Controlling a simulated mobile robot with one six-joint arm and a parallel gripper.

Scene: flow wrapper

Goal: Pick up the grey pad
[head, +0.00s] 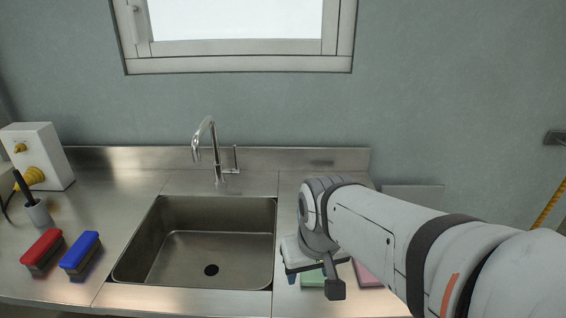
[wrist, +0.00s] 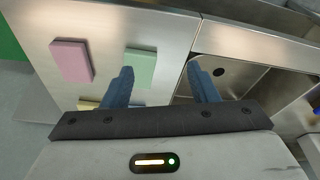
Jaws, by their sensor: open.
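I cannot make out a grey pad in either view. A green pad (wrist: 141,68) lies on the steel counter, partly behind my left finger in the wrist view; it also shows under my arm in the head view (head: 313,278). A pink pad (wrist: 70,60) lies to its left, mostly hidden by my arm in the head view (head: 367,275). A yellow pad (wrist: 88,104) shows only as an edge above my gripper's dark bar. My gripper (wrist: 163,74) is open and empty, its blue fingers apart above the counter beside the sink.
The sink (head: 208,245) with its tap (head: 213,150) is left of my gripper. A red brush (head: 42,248) and a blue brush (head: 80,252) stand on the left counter, near a cup (head: 38,213) and a white box (head: 40,155). A window is above.

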